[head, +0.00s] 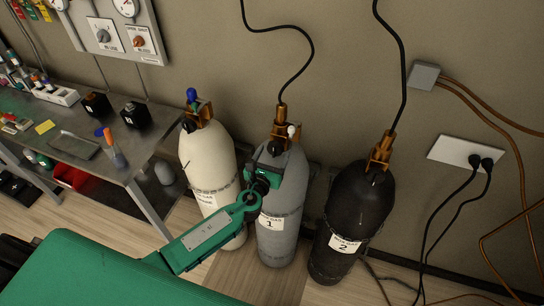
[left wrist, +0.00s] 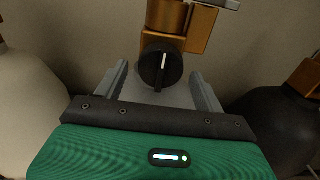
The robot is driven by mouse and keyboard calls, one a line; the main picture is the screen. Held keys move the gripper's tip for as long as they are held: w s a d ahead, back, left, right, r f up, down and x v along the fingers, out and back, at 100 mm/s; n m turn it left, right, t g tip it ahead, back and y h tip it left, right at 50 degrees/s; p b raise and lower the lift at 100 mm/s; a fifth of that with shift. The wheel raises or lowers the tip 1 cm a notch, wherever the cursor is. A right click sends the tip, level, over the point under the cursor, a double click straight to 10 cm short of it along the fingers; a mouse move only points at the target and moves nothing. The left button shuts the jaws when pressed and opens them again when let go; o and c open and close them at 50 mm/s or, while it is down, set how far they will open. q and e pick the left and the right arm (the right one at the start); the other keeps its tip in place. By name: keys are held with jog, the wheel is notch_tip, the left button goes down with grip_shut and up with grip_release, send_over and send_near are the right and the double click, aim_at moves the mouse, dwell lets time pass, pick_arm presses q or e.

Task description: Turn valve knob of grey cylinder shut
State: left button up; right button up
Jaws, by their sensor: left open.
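The grey cylinder (head: 280,230), labelled 1, stands upright against the wall between a white and a black cylinder. Its brass valve (head: 281,118) carries a hose and a small white-topped part. In the left wrist view its round black valve knob (left wrist: 161,67) faces me, with a white mark line nearly vertical. In the left wrist view the left gripper (left wrist: 162,78) is open, one finger on each side of the knob, with gaps to both.
The white cylinder (head: 208,160) with a blue knob stands close on the left. The black cylinder (head: 358,205), labelled 2, stands close on the right. A metal bench (head: 95,165) with small items is at left. Hoses and a wall socket (head: 465,153) are behind.

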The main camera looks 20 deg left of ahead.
pick_arm(q)
jog(key=shift+s, duration=0.15)
jog(key=s+b, duration=0.4)
jog(key=s, duration=0.9)
jog(key=shift+s+a, duration=0.25)
jog(key=shift+s, duration=0.05)
